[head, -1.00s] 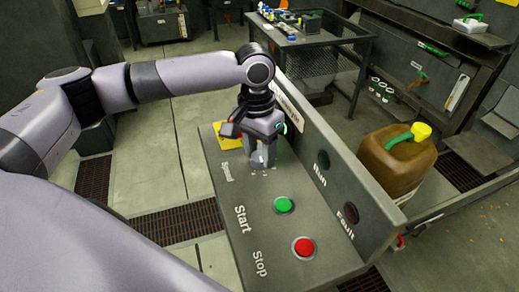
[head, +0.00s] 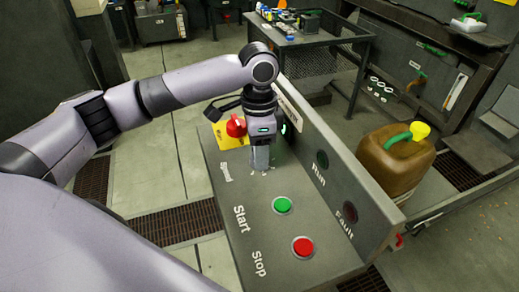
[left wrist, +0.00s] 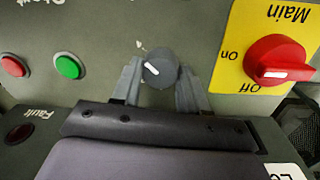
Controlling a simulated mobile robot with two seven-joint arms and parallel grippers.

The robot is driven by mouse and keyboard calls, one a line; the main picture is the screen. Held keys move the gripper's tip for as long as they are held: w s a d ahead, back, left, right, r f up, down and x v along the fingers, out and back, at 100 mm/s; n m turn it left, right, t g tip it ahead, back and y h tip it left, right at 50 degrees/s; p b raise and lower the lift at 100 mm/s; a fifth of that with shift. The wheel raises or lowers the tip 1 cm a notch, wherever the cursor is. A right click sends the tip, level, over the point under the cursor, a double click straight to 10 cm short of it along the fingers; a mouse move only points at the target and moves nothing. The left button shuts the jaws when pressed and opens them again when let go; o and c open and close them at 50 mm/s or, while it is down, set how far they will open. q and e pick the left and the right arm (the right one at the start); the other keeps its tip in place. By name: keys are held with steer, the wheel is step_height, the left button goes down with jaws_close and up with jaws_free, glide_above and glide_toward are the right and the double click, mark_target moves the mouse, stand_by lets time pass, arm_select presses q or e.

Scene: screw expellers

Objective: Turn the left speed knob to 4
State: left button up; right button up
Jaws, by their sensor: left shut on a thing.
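The grey speed knob (left wrist: 160,69) with a white pointer line shows in the left wrist view, on the grey control panel (left wrist: 200,20). In that view the white line slants towards the upper left. My left gripper (left wrist: 159,84) is shut on the knob, one finger on each side. In the head view my left gripper (head: 261,165) points down at the panel above the Start button and hides most of the knob. The scale numbers around the knob are too small or hidden to read. My right gripper is not in view.
A red Main switch (left wrist: 278,62) on a yellow plate is beside the knob. A green button (head: 282,205) and a red button (head: 303,247) are on the panel. The upright panel wall (head: 340,170) stands close behind. A brown jug (head: 396,160) is to its right.

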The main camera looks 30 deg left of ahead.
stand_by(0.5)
arm_select(q)
steer(key=o, duration=1.1)
steer(key=shift+c, duration=0.2)
steer(key=r, duration=0.7)
steer(key=shift+w+a+r, duration=0.1)
steer(key=shift+w+a, duration=0.05)
steer(key=shift+w, duration=0.05)
